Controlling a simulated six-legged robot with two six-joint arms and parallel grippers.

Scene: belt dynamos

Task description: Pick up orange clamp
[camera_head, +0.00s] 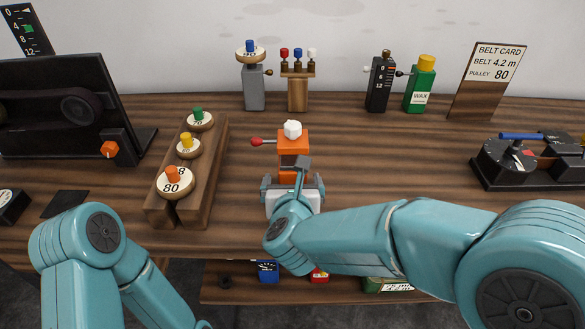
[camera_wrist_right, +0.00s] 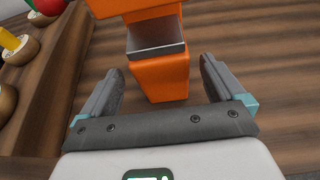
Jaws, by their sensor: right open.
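The orange clamp (camera_head: 293,138) stands upright on the wooden bench near its middle, with a white knob on top and a red-tipped lever pointing left. My right gripper (camera_head: 293,184) is just in front of the clamp, and my wrist hides part of its lower body. In the right wrist view, the open fingers of my right gripper (camera_wrist_right: 162,70) point at the clamp (camera_wrist_right: 163,78), one on each side of its lower body, with gaps.
A wooden rack (camera_head: 215,160) with numbered pulleys stands left of the clamp. A grey post (camera_head: 254,88) and a small wooden stand (camera_head: 298,93) are behind it. A black instrument (camera_head: 505,162) sits far right. The bench right of the clamp is clear.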

